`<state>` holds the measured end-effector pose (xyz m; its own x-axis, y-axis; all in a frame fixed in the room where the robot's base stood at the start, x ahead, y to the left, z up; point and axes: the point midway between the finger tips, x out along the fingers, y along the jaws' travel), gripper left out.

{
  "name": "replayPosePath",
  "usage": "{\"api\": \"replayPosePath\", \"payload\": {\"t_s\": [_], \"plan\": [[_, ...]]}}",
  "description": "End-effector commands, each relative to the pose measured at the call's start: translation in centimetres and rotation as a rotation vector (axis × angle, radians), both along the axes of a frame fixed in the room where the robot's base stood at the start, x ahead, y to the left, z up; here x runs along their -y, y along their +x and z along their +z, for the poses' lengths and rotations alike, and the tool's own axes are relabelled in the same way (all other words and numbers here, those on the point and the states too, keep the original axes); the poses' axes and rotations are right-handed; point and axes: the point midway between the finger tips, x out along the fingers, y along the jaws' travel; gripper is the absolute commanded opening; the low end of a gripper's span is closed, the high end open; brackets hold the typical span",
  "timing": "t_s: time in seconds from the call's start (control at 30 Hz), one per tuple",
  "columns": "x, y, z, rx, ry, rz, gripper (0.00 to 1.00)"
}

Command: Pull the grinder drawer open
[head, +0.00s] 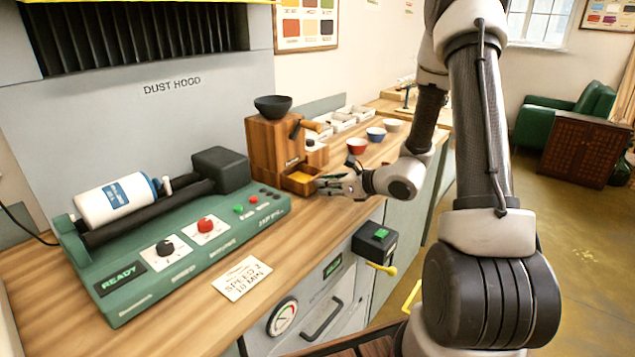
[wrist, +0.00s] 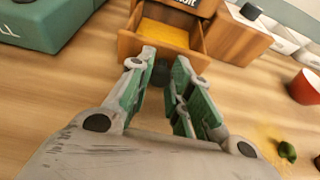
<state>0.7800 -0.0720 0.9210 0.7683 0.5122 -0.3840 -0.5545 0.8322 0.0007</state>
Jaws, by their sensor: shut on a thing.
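The wooden grinder (head: 270,145) stands on the counter with a dark bowl-shaped hopper (head: 273,106) on top and a crank at its side. Its drawer (head: 302,179) sticks out of the lower front, and yellow powder shows inside. In the wrist view the drawer (wrist: 133,45) is open towards me, with the yellow powder (wrist: 165,35) in it. My gripper (head: 322,184) is at the drawer's front. In the wrist view my gripper (wrist: 161,75) is shut on the dark round drawer knob (wrist: 161,72), between its green-padded fingers.
A green roller machine (head: 170,235) lies left of the grinder. Red (head: 357,146), blue (head: 376,134) and white bowls stand behind my gripper, to the right. A small green object (wrist: 287,151) lies on the counter at right. The counter in front of the drawer is clear.

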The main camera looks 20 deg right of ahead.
Motion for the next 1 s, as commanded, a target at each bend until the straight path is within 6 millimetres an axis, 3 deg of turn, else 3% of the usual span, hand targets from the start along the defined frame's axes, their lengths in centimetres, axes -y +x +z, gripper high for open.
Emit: {"api": "replayPosePath", "payload": {"t_s": [0.23, 0.27, 0.37, 0.77, 1.0], "plan": [[0.0, 0.0, 0.1, 0.004, 0.0, 0.001, 0.0], [0.0, 0.1, 0.1, 0.004, 0.0, 0.001, 0.24], [0.0, 0.0, 0.1, 0.004, 0.0, 0.001, 0.42], [0.3, -0.4, 0.3, 0.002, 0.0, 0.0, 0.42], [2.7, -3.8, 2.1, 0.003, -0.001, -0.004, 0.42]]}}
